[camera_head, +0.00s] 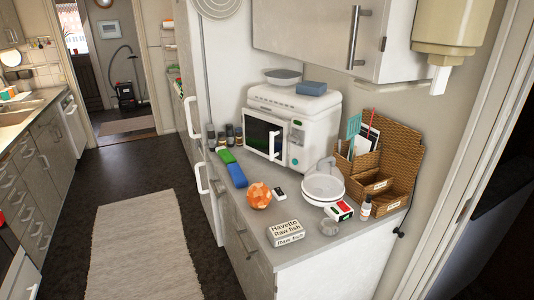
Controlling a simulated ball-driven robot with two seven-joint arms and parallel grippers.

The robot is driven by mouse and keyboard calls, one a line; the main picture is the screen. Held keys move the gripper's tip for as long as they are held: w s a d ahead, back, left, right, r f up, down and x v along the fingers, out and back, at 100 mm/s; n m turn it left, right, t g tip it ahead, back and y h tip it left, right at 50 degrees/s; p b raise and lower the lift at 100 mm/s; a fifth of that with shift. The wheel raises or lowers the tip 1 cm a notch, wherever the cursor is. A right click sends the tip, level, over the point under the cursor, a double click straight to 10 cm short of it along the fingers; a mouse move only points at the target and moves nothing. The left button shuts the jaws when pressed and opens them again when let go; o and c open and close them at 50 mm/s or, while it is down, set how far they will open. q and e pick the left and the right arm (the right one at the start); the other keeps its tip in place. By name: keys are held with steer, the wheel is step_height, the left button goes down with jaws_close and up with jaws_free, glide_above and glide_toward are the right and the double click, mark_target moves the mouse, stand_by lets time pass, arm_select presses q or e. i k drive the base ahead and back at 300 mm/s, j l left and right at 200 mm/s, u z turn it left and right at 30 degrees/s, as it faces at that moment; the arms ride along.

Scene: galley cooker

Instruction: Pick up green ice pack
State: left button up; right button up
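A flat green pack (226,155), which looks like the green ice pack, lies on the grey countertop (252,240) near its left edge. A similar flat blue pack (237,175) lies just in front of it. They lie close together; I cannot tell if they touch. Several small dark jars (229,134) stand behind the green pack, and a white microwave (292,127) is to its right. Neither of my grippers shows in this view.
An orange patterned ball (259,195), a white box with lettering (285,231), white bowls (323,188) and a wicker organizer (401,170) share the counter. A white fridge (204,95) stands beyond. The floor with a pale rug (150,245) is open left of the counter.

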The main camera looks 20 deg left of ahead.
mark_target(225, 155)
steer(key=i+j+z, duration=0.15)
steer(key=j+z, duration=0.2)
steer(key=j, duration=0.15)
steer(key=j+z, duration=0.35)
steer(key=j, duration=0.2)
steer(key=j+z, duration=0.35)
steer(key=j, duration=0.25)
steer(key=i, duration=0.05)
